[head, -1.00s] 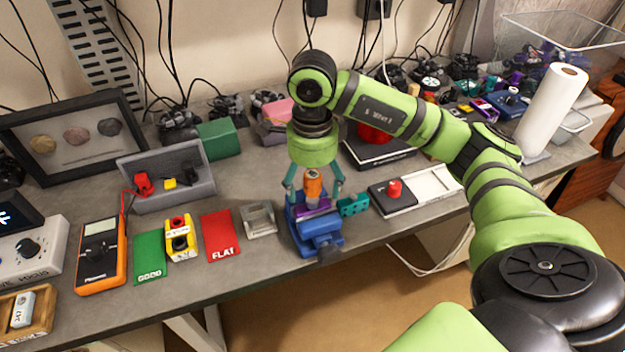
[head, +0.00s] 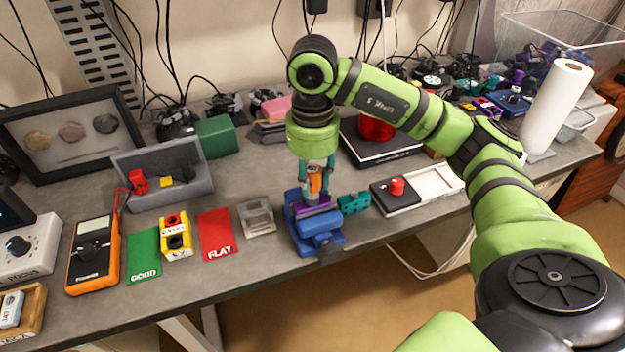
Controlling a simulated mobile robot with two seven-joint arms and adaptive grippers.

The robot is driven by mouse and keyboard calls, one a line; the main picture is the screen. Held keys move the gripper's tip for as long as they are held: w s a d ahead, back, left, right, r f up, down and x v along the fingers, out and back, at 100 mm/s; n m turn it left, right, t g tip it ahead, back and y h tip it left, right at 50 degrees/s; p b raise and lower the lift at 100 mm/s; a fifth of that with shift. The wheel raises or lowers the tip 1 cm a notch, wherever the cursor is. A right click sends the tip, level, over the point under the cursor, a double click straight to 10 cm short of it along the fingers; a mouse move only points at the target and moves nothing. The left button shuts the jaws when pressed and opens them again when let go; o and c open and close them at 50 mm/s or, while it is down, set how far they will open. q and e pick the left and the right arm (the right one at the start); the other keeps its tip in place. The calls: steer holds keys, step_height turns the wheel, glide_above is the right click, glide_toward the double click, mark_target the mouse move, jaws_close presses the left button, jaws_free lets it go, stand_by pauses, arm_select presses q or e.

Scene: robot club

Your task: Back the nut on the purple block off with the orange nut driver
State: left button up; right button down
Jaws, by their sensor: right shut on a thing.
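The orange nut driver (head: 315,181) stands upright over the purple block (head: 311,208). The purple block sits in the blue vise (head: 318,238) near the table's front edge. My right gripper (head: 316,183) points down from above with its teal fingers shut on the driver's orange handle. The driver's lower end and the nut are too small and covered to make out, so I cannot tell whether they touch. My left gripper is not in view.
A teal block with holes (head: 353,203) stands just right of the vise. A clear square holder (head: 257,217) and a red FLAT card (head: 217,234) lie to the left. A black tray with a red knob (head: 397,187) is on the right.

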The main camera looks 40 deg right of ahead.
steer(key=n, duration=0.1)
steer(key=n+b, duration=0.1)
steer(key=n, duration=0.1)
steer(key=n+b, duration=0.1)
steer(key=shift+s+f+n, duration=0.1)
steer(key=shift+f+n, duration=0.2)
steer(key=shift+n, duration=0.1)
steer(key=n+b, duration=0.1)
steer(key=n, duration=0.2)
steer(key=shift+r, duration=0.1)
steer(key=shift+c, duration=1)
jaws_free()
steer(key=shift+r, duration=0.1)
